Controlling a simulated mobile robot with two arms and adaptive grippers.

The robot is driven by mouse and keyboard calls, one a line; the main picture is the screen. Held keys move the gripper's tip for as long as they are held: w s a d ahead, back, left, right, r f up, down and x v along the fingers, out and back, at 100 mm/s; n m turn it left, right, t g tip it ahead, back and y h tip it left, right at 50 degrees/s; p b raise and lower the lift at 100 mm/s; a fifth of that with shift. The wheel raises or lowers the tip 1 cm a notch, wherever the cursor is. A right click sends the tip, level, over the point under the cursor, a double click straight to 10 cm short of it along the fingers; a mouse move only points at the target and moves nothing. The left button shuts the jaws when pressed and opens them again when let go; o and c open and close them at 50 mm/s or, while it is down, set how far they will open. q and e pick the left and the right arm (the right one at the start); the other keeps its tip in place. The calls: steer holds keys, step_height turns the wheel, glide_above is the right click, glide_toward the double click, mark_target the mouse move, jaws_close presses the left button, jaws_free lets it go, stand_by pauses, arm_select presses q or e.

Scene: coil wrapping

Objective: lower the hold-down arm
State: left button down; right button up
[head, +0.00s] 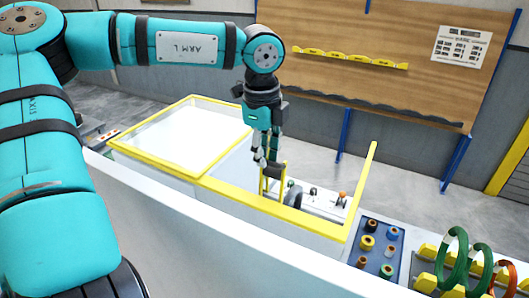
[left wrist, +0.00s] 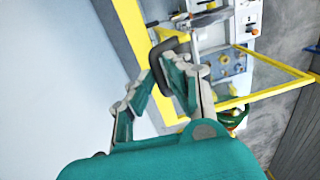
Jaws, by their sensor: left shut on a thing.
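The hold-down arm (head: 264,184) shows as a yellow bar frame with a dark grip, standing raised inside the yellow-edged machine enclosure. My left gripper (head: 266,160) reaches down from above and is shut on the dark grip. In the left wrist view the dark curved grip (left wrist: 168,46) lies at the fingertips, with yellow bars around it. The lower part of the arm is partly hidden by the enclosure's front edge. My right gripper is in neither view.
The yellow rail (head: 275,208) edges the enclosure close to my gripper. A dark wheel (head: 294,195) and small knobs sit inside. A blue tray (head: 364,262) of spools and green and orange coils (head: 455,258) stand at right. A wooden board (head: 380,85) is behind.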

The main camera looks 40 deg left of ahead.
arm_select(q)
steer(key=shift+w, duration=0.1)
steer(key=w+a+f+b, duration=0.2)
steer(key=w+b, duration=0.3)
steer(key=w, duration=0.5)
steer(key=shift+a, duration=0.25)
steer(key=c, duration=2.1)
jaws_free()
steer(key=shift+w+a+f, duration=0.1)
steer(key=shift+w, duration=0.4)
steer(key=o, duration=0.3)
steer(key=shift+f, duration=0.1)
steer(key=o, duration=0.4)
steer(key=shift+s, duration=0.25)
